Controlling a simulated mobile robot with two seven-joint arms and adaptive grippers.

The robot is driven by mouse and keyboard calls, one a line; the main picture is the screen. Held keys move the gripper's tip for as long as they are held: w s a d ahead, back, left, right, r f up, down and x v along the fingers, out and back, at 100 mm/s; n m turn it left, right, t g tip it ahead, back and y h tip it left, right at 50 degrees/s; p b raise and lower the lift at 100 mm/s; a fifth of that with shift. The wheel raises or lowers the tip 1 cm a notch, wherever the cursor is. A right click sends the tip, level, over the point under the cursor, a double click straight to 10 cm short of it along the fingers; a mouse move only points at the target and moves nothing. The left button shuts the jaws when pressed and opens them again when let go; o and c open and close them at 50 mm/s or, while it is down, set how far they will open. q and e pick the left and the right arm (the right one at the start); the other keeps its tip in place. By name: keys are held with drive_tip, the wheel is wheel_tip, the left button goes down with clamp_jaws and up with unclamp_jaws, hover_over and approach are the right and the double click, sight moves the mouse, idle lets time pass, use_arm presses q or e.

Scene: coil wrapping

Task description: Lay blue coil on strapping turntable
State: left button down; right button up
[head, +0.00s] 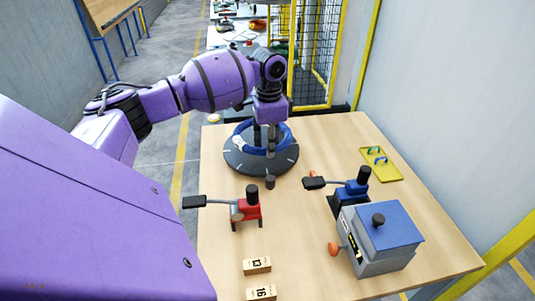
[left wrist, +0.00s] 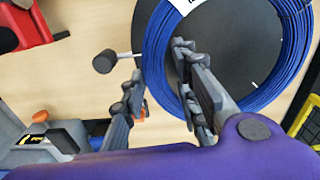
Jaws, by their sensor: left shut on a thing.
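The blue coil (head: 249,150) is a ring of blue strands at the dark round turntable (head: 246,167). In the left wrist view the coil (left wrist: 153,52) lies over the turntable's dark disc (left wrist: 232,40). My left gripper (head: 268,148) points down at the coil. In the left wrist view my left gripper (left wrist: 158,72) has one finger inside the ring and one outside, shut on the coil's band. The coil looks roughly flat; I cannot tell whether it fully touches the disc. My right gripper is not in view.
A red tool (head: 246,208) with a black handle stands in front of the turntable. A blue tool (head: 350,195), a grey-blue box (head: 382,240) and a yellow tray (head: 381,163) are on the right. Numbered blocks (head: 257,265) lie at the front.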

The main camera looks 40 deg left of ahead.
sight(267, 162)
use_arm(q)
drive_tip(key=shift+w+a+f, duration=0.15)
drive_tip(key=shift+a+f, duration=0.15)
drive_tip(key=shift+w+a+f, duration=0.1)
drive_tip(key=shift+a+f, duration=0.05)
drive_tip(key=shift+f, duration=0.75)
drive_tip(key=shift+a+f, duration=0.15)
drive_tip(key=shift+f, duration=0.75)
drive_tip(key=shift+f, duration=0.1)
drive_tip(key=c, duration=1.4)
unclamp_jaws()
drive_tip(key=shift+f, duration=0.1)
drive_tip(key=shift+o, duration=0.2)
wheel_tip(267, 162, up, 12)
